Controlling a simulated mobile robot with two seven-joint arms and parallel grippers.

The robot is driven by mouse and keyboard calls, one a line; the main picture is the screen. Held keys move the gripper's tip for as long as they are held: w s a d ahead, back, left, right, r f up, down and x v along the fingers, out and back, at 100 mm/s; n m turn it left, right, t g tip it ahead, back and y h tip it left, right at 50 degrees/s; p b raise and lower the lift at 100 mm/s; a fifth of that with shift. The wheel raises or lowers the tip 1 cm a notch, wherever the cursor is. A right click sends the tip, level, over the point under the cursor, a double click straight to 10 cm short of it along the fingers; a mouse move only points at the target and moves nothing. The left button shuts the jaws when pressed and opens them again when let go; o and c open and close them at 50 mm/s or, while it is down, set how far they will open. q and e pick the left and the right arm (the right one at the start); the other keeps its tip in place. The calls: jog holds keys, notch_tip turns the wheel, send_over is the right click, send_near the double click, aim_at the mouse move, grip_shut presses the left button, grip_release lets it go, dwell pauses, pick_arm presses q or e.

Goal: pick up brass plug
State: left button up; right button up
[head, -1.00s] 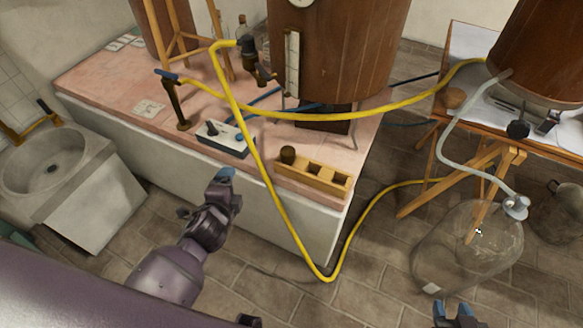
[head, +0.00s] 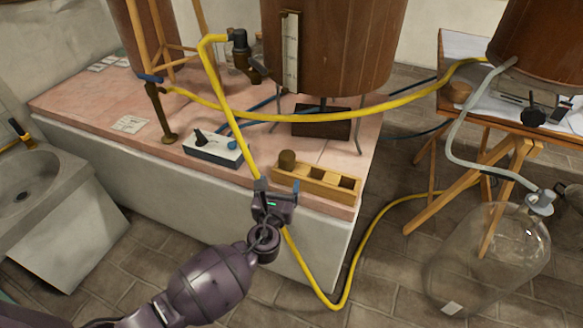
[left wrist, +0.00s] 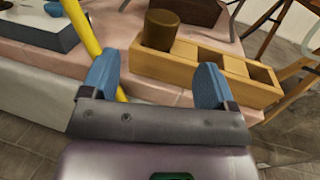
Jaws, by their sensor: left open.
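The brass plug (head: 287,159) looks like a short dull-brown cylinder standing upright in the left end of a wooden rack (head: 310,189) near the front edge of the pink bench. In the left wrist view the plug (left wrist: 160,29) stands just beyond the fingers, roughly between them. My left gripper (head: 278,191) is open and empty, in front of the rack and apart from the plug. Its two blue fingers (left wrist: 155,76) also show in the left wrist view. My right gripper is out of view.
A yellow hose (head: 238,130) hangs across the bench and passes close beside my left gripper. A white switch box (head: 214,150) sits left of the rack. A large wooden vat (head: 345,45) stands behind. A glass carboy (head: 490,255) is on the floor at right.

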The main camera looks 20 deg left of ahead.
aim_at(286, 163)
pick_arm(q)
jog(key=w, duration=0.2)
jog(key=w+a, duration=0.1)
jog(key=w, duration=0.1)
jog(key=shift+w+f+b, duration=0.1)
jog(key=shift+w+b, duration=0.15)
jog(key=shift+b, duration=0.15)
jog(key=shift+w, duration=0.45)
jog(key=w, duration=0.1)
jog(key=w+b, duration=0.1)
jog(key=w, duration=0.1)
jog(key=shift+w+a, duration=0.25)
jog(key=shift+w, duration=0.05)
jog(key=shift+w+a, duration=0.1)
jog(key=shift+w, duration=0.25)
jog(key=shift+w+b, duration=0.3)
jog(key=shift+r, duration=0.2)
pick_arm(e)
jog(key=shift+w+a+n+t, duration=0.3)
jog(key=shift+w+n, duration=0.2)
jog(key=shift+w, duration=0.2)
